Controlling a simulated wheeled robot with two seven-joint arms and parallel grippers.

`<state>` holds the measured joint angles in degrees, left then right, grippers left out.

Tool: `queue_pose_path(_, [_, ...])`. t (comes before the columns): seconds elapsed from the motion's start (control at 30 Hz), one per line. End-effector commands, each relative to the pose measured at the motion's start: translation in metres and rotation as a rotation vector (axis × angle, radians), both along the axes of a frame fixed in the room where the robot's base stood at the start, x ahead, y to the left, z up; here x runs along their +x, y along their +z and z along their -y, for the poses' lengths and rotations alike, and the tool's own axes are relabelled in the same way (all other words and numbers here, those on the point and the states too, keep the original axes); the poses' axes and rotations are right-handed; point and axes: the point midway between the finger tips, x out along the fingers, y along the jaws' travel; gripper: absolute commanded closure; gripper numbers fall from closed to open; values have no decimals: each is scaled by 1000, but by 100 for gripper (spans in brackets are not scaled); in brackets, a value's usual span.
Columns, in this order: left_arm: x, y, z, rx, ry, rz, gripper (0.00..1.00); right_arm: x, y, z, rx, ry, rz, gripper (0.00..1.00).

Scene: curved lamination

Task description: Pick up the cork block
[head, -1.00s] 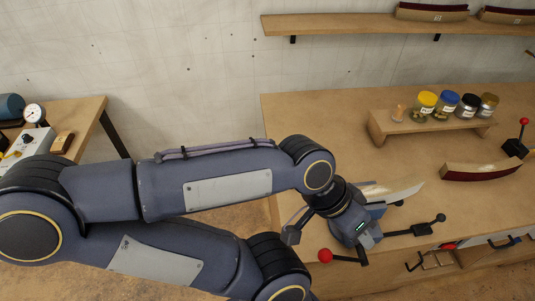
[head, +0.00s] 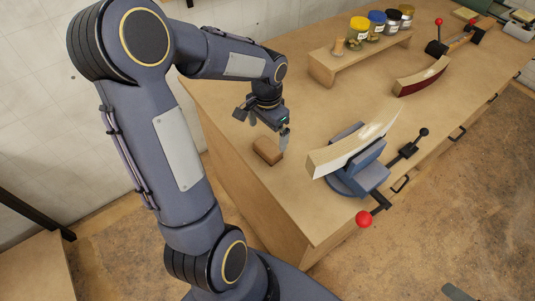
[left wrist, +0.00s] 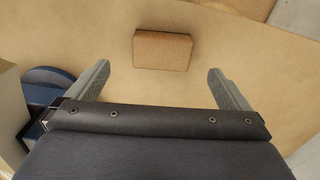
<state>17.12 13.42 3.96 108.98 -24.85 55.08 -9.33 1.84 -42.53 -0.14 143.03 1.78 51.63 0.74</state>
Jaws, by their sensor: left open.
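The cork block (head: 267,151) is a small brown block lying on the bench top near its left end. It also shows in the left wrist view (left wrist: 162,50), ahead of the fingers and roughly centred between them. My left gripper (head: 284,138) is above the bench, close to the block, pointing down. In the left wrist view its two grey fingers (left wrist: 160,85) are spread wide with nothing between them. The block is apart from both fingers. My right gripper is not in view.
A blue vise (head: 355,175) holding a pale curved lamination (head: 352,143) stands right of the block; its red-knobbed handle sticks out in front. A low riser (head: 322,66) with several jars is behind. A dark red curved piece (head: 420,78) lies further right.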

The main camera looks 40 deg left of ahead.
Motion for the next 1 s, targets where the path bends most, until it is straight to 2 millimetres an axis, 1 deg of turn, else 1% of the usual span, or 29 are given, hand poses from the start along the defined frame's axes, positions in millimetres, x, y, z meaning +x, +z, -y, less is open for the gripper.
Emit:
queue_pose_path(0.03, [2, -7, -1, 2, -4, -7, 0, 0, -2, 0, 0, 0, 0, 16])
queue_pose_path(0.37, [-1, -43, -3, 2, -6, -12, 0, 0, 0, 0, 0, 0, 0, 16])
queue_pose_path(0.5, [-5, -65, -4, 1, -6, -12, 0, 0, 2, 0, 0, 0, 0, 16])
queue_pose_path(0.6, [-4, -77, -4, 2, -7, -11, 0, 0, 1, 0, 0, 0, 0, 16])
queue_pose_path(0.7, [-4, -82, -4, 1, -6, -8, 0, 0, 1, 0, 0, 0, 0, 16])
queue_pose_path(0.9, [-4, -82, -4, 2, -5, -7, 0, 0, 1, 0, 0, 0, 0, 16])
queue_pose_path(0.93, [-4, -82, -4, 2, -5, -7, 3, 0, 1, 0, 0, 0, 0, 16])
queue_pose_path(1.0, [-4, -82, -4, 2, -5, -7, 12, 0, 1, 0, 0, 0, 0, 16])
